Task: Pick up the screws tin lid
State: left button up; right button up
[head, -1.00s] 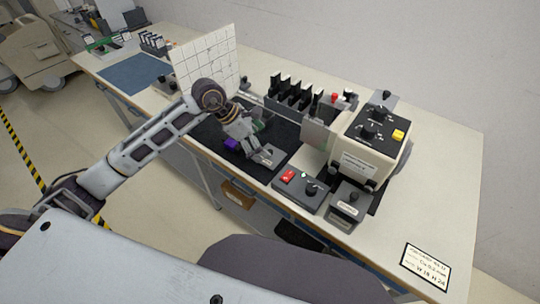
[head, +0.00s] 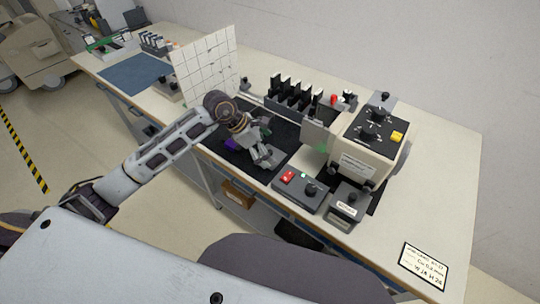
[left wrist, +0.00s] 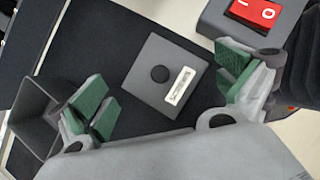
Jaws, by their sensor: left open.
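In the left wrist view a grey square lid (left wrist: 150,88) with a round black knob and a small white label lies on a black mat (left wrist: 105,45). The label is too small to read, so I cannot confirm that it says screws. My left gripper (left wrist: 166,94) is open, with its green-padded fingers on either side of the lid and apart from it. In the head view my left gripper (head: 264,160) is low over the mat and hides most of the lid. My right gripper is not in view.
A switch box with a red rocker (head: 288,177) stands right of the gripper, beside another knobbed, labelled grey tin (head: 346,205). A beige machine (head: 365,150) stands behind them. A white grid panel (head: 205,65) rises behind my arm. The bench's front right is mostly clear.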

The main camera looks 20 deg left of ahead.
pick_arm(q)
jog(key=shift+x, duration=1)
jog(key=shift+f, duration=0.1)
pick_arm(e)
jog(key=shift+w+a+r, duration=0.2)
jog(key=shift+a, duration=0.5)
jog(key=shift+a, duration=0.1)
pick_arm(q)
jog(key=c, duration=0.8)
jog(key=shift+s, duration=0.15)
jog(key=shift+c, duration=1.2)
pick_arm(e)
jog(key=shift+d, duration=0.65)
